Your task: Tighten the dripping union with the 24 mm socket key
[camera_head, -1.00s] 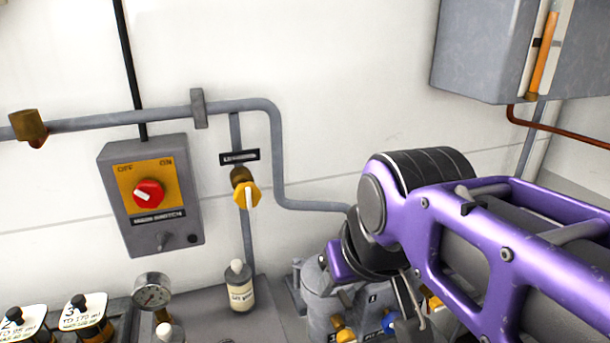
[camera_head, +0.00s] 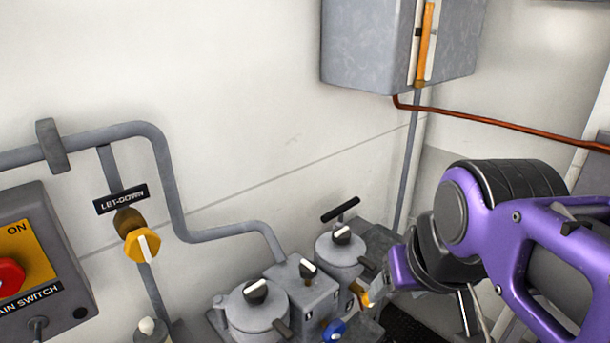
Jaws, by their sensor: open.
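My gripper (camera_head: 447,282) is at the lower right, at the end of my purple arm, and is open. Its tips are partly hidden by the wrist, and I see nothing held in it. A black T-shaped handle (camera_head: 340,209) on a short grey stem stands behind the right grey pot, left of my gripper. I cannot tell whether it is the 24 mm socket key. No dripping union can be made out in the current view.
A yellow-knobbed brass valve labelled LET-DOWN (camera_head: 141,244) and a main switch box (camera_head: 40,262) are at left. Grey lidded pots (camera_head: 258,312) with black knobs fill the bottom middle. A grey wall tank (camera_head: 368,45) and copper pipe (camera_head: 500,122) are above.

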